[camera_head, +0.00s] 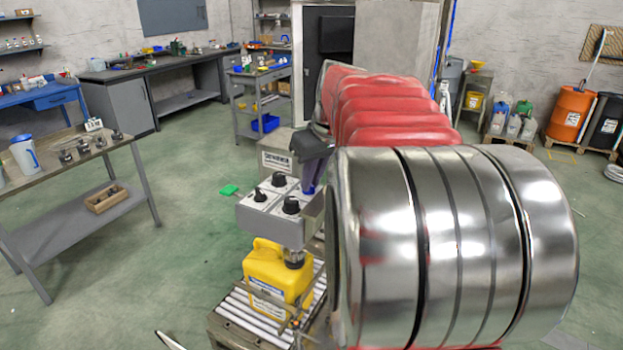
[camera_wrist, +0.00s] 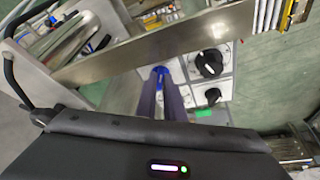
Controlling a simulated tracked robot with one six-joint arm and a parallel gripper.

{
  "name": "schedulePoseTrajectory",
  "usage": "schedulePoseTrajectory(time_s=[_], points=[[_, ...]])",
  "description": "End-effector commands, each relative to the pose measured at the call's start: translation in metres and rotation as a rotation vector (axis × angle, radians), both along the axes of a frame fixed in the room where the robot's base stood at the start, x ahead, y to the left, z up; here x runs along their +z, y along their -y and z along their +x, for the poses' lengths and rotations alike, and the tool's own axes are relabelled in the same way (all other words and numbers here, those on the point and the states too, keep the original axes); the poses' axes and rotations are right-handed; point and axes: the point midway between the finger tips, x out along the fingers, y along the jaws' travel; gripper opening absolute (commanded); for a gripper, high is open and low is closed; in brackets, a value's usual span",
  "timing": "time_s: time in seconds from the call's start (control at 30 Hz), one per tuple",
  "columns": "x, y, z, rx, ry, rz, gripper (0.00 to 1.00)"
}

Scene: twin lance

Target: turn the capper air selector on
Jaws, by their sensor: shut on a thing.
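The grey control box (camera_head: 275,215) has a white-plated top with three black selector knobs in plain view: a back one (camera_head: 279,179), a left one (camera_head: 256,195) and a front one (camera_head: 291,205). Two black knobs also show in the wrist view, a large one (camera_wrist: 209,63) and a smaller one (camera_wrist: 212,96). My gripper (camera_head: 311,187) points down at the box's right corner. In the wrist view its narrow dark fingers (camera_wrist: 160,74) are together, with blue at their tips. They are shut on a knob there, which is mostly hidden. The plate labels are too small to read.
A yellow jug (camera_head: 272,275) stands under the box on a roller conveyor (camera_head: 245,312). My large arm covers the right of the head view. In the wrist view a metal beam (camera_wrist: 120,65) crosses near my fingers. Open green floor lies left of the box.

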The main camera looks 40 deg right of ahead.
Motion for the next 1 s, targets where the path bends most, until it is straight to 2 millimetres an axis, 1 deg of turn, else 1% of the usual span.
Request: schedulePoseTrajectory(time_s=[0.27,0.47,0.77,1.0], points=[[0.0006,0.0003,-0.0003,0.012,0.004,-0.002,0.00],[0.0003,0.0009,-0.0006,0.073,0.002,-0.002,0.00],[0.0001,0.0032,-0.0006,0.254,0.001,-0.001,0.00],[0.0001,0.0059,0.0003,0.460,0.002,0.000,0.00]])
